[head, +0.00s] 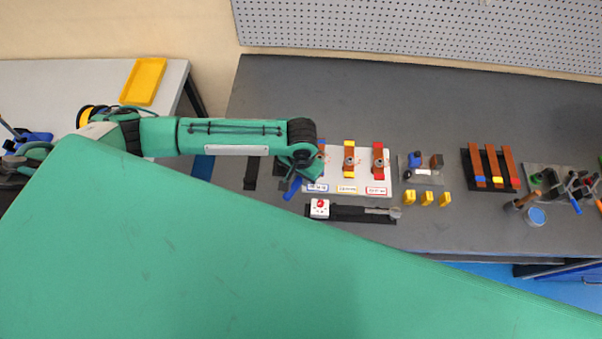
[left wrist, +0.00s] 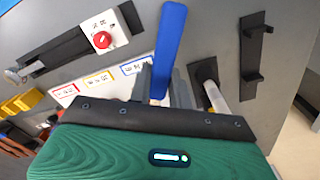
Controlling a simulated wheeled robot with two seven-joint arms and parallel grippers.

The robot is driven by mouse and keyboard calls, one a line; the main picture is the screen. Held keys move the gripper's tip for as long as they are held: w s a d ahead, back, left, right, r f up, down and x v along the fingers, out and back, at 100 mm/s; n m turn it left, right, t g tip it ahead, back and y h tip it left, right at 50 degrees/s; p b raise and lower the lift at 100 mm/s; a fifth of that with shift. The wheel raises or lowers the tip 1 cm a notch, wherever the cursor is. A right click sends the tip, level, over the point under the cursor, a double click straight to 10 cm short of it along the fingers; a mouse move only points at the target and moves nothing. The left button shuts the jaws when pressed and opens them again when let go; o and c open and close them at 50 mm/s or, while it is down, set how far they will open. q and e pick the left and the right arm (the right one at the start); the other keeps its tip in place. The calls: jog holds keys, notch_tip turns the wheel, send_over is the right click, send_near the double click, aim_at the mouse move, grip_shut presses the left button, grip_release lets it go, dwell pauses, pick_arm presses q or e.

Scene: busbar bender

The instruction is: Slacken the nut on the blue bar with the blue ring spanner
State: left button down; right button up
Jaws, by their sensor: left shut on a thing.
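My left gripper (head: 304,174) is over the left end of a white board (head: 334,188), shut on the blue ring spanner. The spanner's blue handle sticks out toward the near side in the head view (head: 292,188). It points up and away from the fingers in the left wrist view (left wrist: 170,45). The spanner's ring end is hidden. The blue bar (head: 321,144) is at the board's left, mostly behind my gripper, and its nut is hidden. I cannot tell whether the ring is on the nut. My right gripper is not in view.
The yellow bar (head: 349,160) and red bar (head: 378,160) stand close to the right of my gripper. A white box with a red button (head: 320,208) and a dark tool holder (head: 350,213) lie in front. Yellow blocks (head: 426,198) stand further right. The bench behind is clear.

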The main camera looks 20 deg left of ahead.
pick_arm(q)
jog(key=shift+f+p, duration=0.35)
jog(key=shift+f, duration=0.2)
jog(key=shift+f, duration=0.15)
dwell(0.4)
